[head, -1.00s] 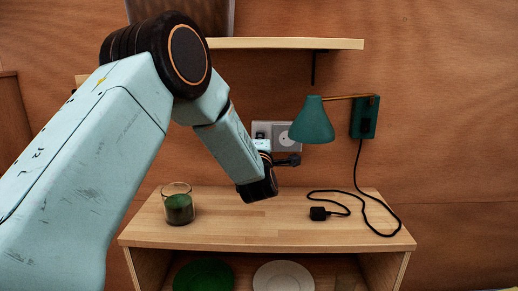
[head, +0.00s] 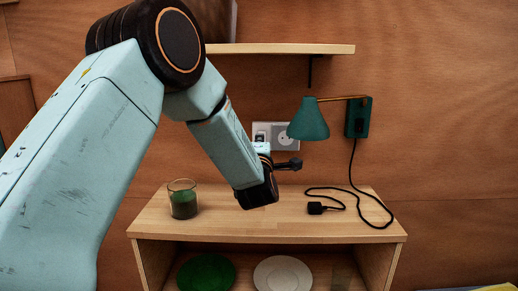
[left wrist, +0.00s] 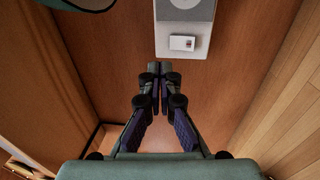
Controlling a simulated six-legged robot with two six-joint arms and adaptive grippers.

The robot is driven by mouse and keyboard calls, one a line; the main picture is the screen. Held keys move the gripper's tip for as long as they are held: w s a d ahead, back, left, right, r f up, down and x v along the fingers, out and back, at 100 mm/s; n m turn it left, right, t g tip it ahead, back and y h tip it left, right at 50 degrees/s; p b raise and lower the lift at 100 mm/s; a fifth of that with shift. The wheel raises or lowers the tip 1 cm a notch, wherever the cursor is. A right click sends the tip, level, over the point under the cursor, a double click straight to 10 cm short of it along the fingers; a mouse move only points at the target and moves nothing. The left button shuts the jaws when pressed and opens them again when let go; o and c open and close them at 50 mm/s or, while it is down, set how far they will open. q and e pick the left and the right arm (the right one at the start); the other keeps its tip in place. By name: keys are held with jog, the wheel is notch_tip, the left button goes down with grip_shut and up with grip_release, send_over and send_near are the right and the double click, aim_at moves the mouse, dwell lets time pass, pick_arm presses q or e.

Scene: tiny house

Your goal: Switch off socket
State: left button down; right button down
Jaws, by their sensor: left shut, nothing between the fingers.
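The socket (head: 284,140) is a pale plate with a round outlet, on the wooden wall above the cabinet. My left arm covers part of its lower left. My left gripper (head: 292,164) is in front of the wall, at the socket's lower edge in the picture. In the left wrist view its fingertips (left wrist: 160,68) are together and empty, just beside the plate's near corner. I cannot tell whether they touch it. My right gripper is not in view.
A green lamp (head: 309,121) hangs right of the socket from a wall mount (head: 357,118). Its black cord and plug (head: 315,208) lie on the cabinet top (head: 245,226). A glass with green contents (head: 183,203) stands at left. A shelf (head: 285,48) is above.

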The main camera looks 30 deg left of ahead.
pick_arm(q)
jog(key=v, duration=0.6)
jog(key=shift+r, duration=0.55)
jog(key=shift+s+d, duration=0.1)
jog(key=shift+s, duration=0.1)
